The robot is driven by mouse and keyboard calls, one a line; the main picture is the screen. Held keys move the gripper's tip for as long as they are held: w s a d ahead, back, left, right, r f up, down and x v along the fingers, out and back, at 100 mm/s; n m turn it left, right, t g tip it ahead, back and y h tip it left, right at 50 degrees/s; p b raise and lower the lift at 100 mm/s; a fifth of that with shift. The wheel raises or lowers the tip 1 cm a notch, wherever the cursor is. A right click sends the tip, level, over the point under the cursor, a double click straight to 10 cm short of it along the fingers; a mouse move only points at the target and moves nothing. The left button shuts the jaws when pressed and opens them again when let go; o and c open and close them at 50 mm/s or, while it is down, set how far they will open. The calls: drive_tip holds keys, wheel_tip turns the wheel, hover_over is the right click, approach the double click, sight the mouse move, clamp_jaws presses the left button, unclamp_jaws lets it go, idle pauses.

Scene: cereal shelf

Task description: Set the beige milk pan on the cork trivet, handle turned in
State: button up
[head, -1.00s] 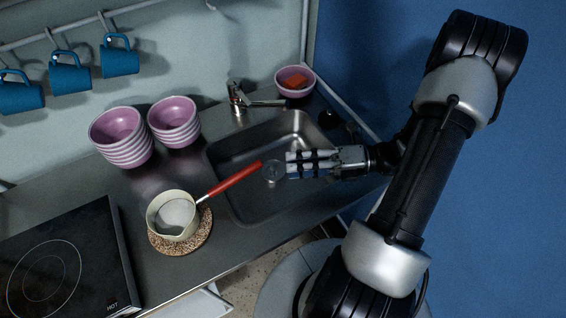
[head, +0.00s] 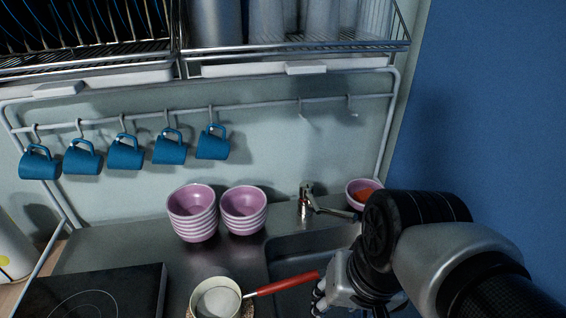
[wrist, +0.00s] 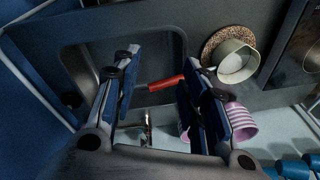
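The beige milk pan (head: 215,298) sits on the cork trivet (wrist: 211,44), slightly off its centre; the pan also shows in the wrist view (wrist: 236,66). Its red handle (head: 283,284) points right toward the sink. In the wrist view the handle (wrist: 166,83) shows between my fingers, farther off than the fingertips. My gripper (wrist: 160,60) is open and empty, with its two fingers spread apart. In the head view the gripper is partly hidden by my arm and the lower picture edge. The trivet is mostly cut off there.
Two stacks of pink bowls (head: 193,212) (head: 243,209) stand behind the pan. The sink (head: 290,253) and tap (head: 306,203) are to the right, with a pink bowl (head: 358,189) beyond. A black hob (head: 100,290) is left. Blue mugs (head: 125,153) hang below a dish rack.

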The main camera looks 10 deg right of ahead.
wheel_tip(320, 180, up, 2)
drive_tip(key=n, duration=0.1)
drive_tip(key=n+t, duration=0.2)
drive_tip(key=shift+r+n+h, duration=0.25)
drive_tip(key=shift+n+h, duration=0.15)
idle(0.8)
